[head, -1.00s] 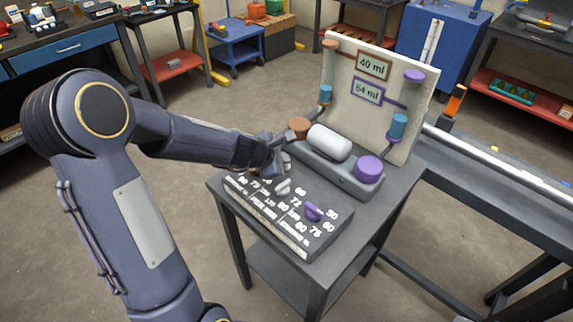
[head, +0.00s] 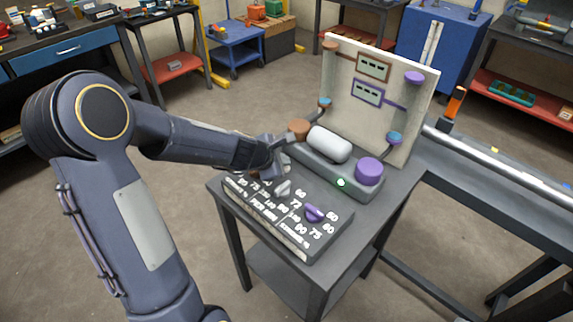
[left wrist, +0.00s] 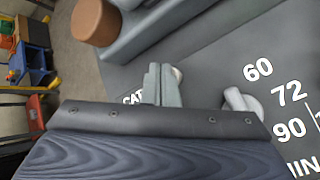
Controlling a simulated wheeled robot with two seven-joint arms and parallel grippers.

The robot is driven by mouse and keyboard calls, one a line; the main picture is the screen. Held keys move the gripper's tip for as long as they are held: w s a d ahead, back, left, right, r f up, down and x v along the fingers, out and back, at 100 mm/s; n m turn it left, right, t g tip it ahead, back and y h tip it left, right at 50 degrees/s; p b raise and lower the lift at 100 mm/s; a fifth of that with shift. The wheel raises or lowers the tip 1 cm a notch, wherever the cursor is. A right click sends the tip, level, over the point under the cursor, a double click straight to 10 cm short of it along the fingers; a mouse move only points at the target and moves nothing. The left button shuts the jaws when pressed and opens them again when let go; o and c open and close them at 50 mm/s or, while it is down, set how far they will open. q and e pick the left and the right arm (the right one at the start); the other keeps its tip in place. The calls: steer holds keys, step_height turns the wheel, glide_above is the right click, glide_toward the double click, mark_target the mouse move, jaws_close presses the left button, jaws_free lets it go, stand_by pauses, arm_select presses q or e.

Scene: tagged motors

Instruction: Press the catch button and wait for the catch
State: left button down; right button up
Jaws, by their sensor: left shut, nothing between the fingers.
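My left gripper (head: 272,168) is shut and empty, with its fingers pointing down over the far left part of the lettered console (head: 275,222). In the left wrist view its shut fingertips (left wrist: 162,82) are over a label reading "CAT", partly hidden. A pale round catch button (left wrist: 177,74) shows just behind the fingertips, mostly covered by them. I cannot tell whether the fingers touch it. Behind the console is a grey base with a white cylinder (head: 329,144), a brown cap (head: 299,129) and a purple cap (head: 368,171). My right gripper is not in view.
A grey knob (head: 283,188) and a purple knob (head: 314,212) stand up from the console. An upright cream board (head: 385,124) carries two displays showing dashes. A green light (head: 341,182) is lit on the base's front. A rail bench (head: 490,165) stands right.

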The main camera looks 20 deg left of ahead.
arm_select(q)
steer(key=shift+r, duration=0.5)
steer(key=shift+r+p, duration=0.1)
steer(key=shift+p, duration=0.2)
step_height(320, 180, up, 6)
steer(key=p, duration=0.5)
steer(key=shift+p, duration=0.35)
